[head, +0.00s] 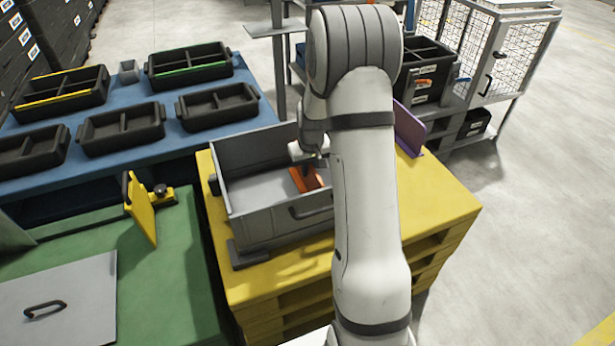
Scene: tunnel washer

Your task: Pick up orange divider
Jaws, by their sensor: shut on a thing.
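The orange divider (306,180) is a small upright-looking panel inside the grey open-topped box (250,229) on the yellow pallet stack. Only part of it shows, because my arm covers the area to its right. My gripper (312,162) is small in the head view, just above the divider, and partly hidden by my own arm. It is shut on the top of the orange divider. Whether the divider's lower edge touches the box floor I cannot tell.
The yellow pallet stack (440,205) carries the box and a purple panel (409,130). A yellow panel (140,210) stands on the green table to the left. Black trays (121,130) sit on the blue table. Grey floor (540,230) is clear at right.

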